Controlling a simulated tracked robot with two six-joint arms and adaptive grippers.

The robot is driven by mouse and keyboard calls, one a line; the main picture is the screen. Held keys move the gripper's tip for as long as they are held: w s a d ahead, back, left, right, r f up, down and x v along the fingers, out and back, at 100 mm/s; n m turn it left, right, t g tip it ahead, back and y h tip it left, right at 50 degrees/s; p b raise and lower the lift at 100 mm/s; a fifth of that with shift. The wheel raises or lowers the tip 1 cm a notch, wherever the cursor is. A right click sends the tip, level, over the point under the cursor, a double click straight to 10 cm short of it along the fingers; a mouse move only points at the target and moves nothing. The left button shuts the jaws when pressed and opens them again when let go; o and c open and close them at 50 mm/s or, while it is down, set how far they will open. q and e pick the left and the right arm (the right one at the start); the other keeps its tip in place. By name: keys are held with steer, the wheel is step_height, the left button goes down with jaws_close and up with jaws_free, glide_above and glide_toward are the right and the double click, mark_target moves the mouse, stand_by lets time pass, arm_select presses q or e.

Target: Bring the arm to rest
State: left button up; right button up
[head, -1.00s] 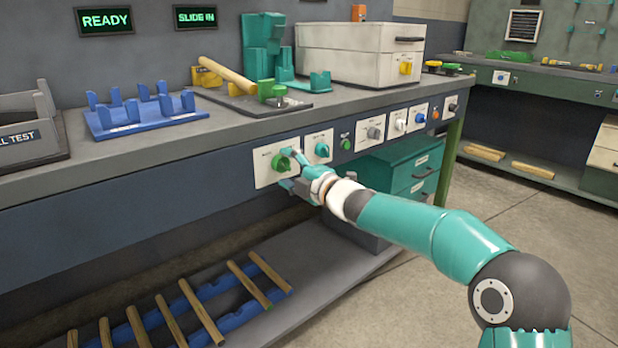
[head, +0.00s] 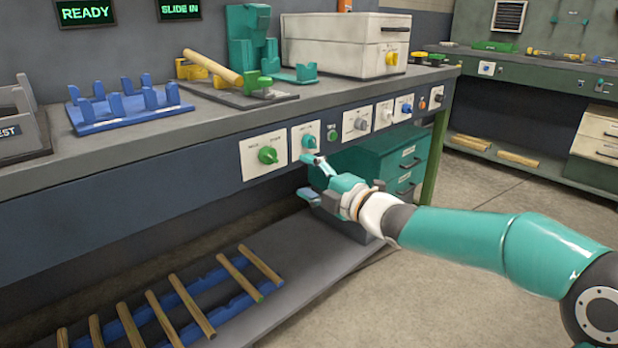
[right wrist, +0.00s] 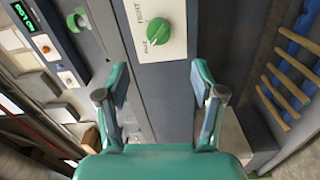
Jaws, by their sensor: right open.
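My right gripper (head: 307,177) is open and empty in front of the bench's front panel, below and to the right of the green knob (head: 268,155). It is apart from the knob. The right arm reaches in from the right edge of the head view. In the right wrist view the two fingers of the right gripper (right wrist: 160,88) stand wide apart with nothing between them, and the green knob (right wrist: 158,31) on its white plate lies beyond the tips. My left gripper is not in view.
The bench (head: 200,140) carries a blue rack (head: 130,112), a wooden rod (head: 213,66) in a fixture and a white box (head: 345,50). A teal drawer unit (head: 375,160) stands behind the gripper. A low shelf (head: 310,262) holds wooden rods. Open floor lies at right.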

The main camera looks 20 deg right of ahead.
steer(key=shift+w+f, duration=0.1)
steer(key=s+a+f+m+g+p, duration=0.1)
steer(key=s+a+f+m+g, duration=0.15)
steer(key=f, duration=0.95)
steer(key=s+a+f+m+g, duration=0.2)
steer(key=s+a+f+g, duration=0.15)
steer(key=f, duration=0.85)
steer(key=s+a+f+m+g+p, duration=0.1)
steer(key=s+a+f+m+g, duration=0.15)
steer(key=f, duration=0.95)
steer(key=s+a+f+m+g+h, duration=0.1)
steer(key=s+f+m+g, duration=0.3)
steer(key=s, duration=0.5)
steer(key=s+a+f+m+g, duration=0.1)
steer(key=s+a+f+m, duration=0.1)
steer(key=s+f+m, duration=0.5)
steer(key=s+a+f+m+g+h, duration=0.1)
steer(key=s+f+m+g, duration=0.25)
steer(key=s, duration=0.65)
step_height(320, 180, up, 39)
steer(key=m+p, duration=0.1)
steer(key=p, duration=3.7)
steer(key=shift+w+f+t, duration=0.2)
steer(key=shift+w+t, duration=0.1)
